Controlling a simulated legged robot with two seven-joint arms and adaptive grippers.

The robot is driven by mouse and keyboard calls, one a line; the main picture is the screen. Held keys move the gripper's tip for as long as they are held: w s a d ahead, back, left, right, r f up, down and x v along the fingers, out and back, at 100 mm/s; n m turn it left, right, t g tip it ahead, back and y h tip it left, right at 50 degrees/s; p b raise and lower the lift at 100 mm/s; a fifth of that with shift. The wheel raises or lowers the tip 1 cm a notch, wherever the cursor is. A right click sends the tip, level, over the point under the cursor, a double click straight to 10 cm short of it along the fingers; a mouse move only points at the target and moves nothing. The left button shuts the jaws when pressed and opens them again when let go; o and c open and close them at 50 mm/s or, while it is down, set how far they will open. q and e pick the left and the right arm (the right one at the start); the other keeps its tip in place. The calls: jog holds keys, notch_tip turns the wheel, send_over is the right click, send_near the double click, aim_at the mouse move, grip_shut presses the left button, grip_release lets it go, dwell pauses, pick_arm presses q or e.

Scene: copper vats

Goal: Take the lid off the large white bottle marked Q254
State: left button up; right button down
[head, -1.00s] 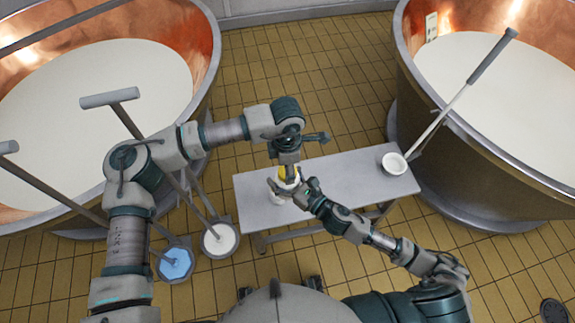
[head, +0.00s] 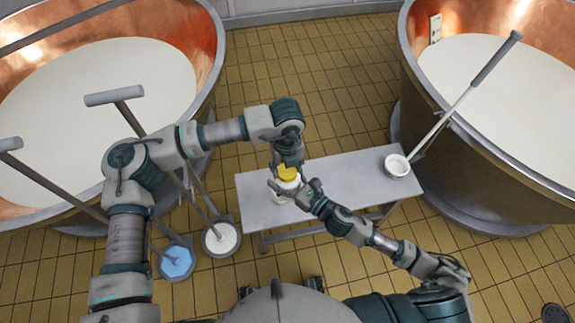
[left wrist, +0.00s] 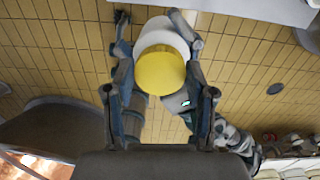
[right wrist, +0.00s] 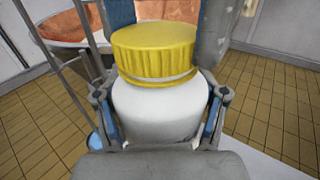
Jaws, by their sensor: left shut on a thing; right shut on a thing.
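The white bottle (head: 284,196) stands over the bench, and its yellow lid (head: 287,173) faces up. In the right wrist view the lid (right wrist: 154,50) sits on the neck of the bottle (right wrist: 158,110), with a thin yellow ring at its lower edge. My right gripper (right wrist: 158,125) is shut around the bottle's body, a finger on each side. My left gripper (head: 288,165) points down from above and is shut on the lid; in the left wrist view its fingers flank the lid (left wrist: 160,72). No marking on the bottle is readable.
The grey bench (head: 345,180) is bare between the bottle and a white round ladle bowl (head: 397,166) at its right end. Copper vats stand left (head: 205,70) and right (head: 405,50). Long-handled tools with a blue (head: 176,262) and a white (head: 220,238) head stand left of the bench.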

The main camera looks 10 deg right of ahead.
pick_arm(q)
jog(key=shift+a, duration=0.1)
pick_arm(e)
jog(key=shift+w+d, duration=0.15)
pick_arm(q)
jog(key=shift+r, duration=0.85)
pick_arm(e)
jog(key=shift+d+f, duration=0.1)
jog(key=shift+f, duration=0.1)
pick_arm(q)
jog(key=shift+r, duration=0.25)
pick_arm(e)
jog(key=shift+r, duration=0.1)
